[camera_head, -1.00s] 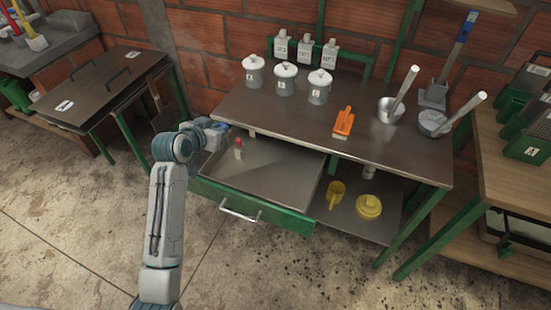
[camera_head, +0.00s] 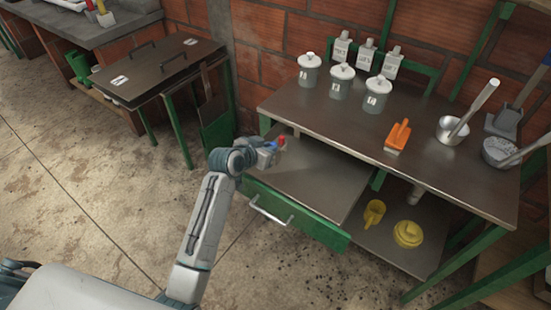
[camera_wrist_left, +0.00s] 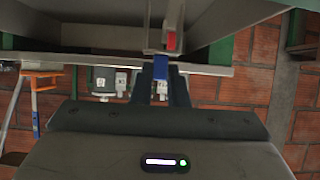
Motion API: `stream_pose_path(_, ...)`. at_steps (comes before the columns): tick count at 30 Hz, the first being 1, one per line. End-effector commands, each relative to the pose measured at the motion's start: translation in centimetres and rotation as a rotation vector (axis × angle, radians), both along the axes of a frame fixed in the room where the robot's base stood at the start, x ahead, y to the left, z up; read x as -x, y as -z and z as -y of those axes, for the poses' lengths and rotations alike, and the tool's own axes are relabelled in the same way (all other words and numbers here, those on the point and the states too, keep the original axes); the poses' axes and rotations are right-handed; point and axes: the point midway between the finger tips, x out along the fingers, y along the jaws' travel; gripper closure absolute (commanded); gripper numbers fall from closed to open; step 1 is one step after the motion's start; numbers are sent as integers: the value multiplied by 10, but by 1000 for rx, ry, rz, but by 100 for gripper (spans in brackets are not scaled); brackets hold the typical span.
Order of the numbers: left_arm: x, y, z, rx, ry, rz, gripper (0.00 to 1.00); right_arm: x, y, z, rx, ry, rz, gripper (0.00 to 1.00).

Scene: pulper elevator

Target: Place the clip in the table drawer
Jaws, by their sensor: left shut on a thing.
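The table drawer (camera_head: 312,183) is pulled open under the table top, with its green front and metal handle (camera_head: 268,212) toward me. My left gripper (camera_head: 268,152) is over the drawer's left part. It is shut on a small blue piece, which looks like the clip (camera_wrist_left: 160,67); the piece sits between the fingertips (camera_wrist_left: 162,88) in the left wrist view. A red-topped thing (camera_head: 282,140) shows just past the gripper, and also in the wrist view (camera_wrist_left: 171,40). Whether it touches the clip I cannot tell. My right gripper is not in view.
The table top (camera_head: 330,118) overhangs the drawer's back. Yellow items (camera_head: 407,234) lie on the lower shelf. Most of the drawer floor looks clear.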

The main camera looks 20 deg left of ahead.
Motion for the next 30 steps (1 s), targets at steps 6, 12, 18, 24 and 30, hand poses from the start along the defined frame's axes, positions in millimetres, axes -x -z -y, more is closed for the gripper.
stream_pose_path(6, 0, 18, 0, 1, 0, -1, 100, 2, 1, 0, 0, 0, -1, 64)
stream_pose_path(12, 0, 43, 0, 1, 0, 0, 100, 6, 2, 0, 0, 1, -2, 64)
stream_pose_path(18, 0, 44, 0, 1, 0, 2, 100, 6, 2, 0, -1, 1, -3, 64)
stream_pose_path(24, 0, 46, 0, 1, 0, 1, 77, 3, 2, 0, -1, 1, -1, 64)
stream_pose_path(30, 0, 46, 0, 0, 0, 1, 65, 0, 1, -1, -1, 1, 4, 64)
